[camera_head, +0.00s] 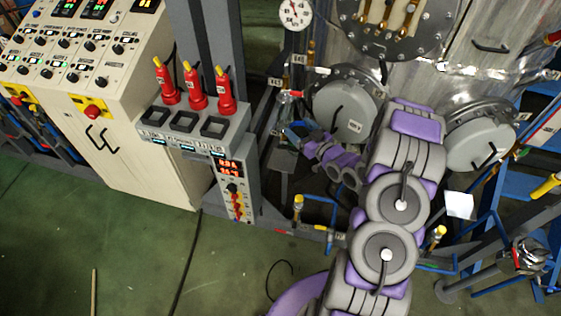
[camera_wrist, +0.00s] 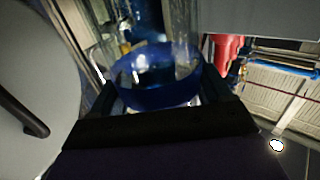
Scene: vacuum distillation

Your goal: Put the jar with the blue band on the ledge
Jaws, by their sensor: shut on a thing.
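The jar with the blue band (camera_wrist: 155,92) is clear glass and fills the middle of the wrist view. My gripper (camera_wrist: 160,100) is shut on it, with a dark finger on each side. In the head view my gripper (camera_head: 292,133) is at the end of my arm, pointing left toward the grey stand; I cannot make out the jar clearly there. A grey ledge (camera_head: 178,137) on this stand carries three red bottle-shaped items with yellow tips (camera_head: 196,88) and dark square recesses in front of them. The gripper is to its right, apart from it.
A large metal vessel with round grey hatches (camera_head: 345,105) stands close behind my arm. A white control cabinet (camera_head: 120,120) is at the left. The green floor (camera_head: 130,250) is mostly clear at lower left.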

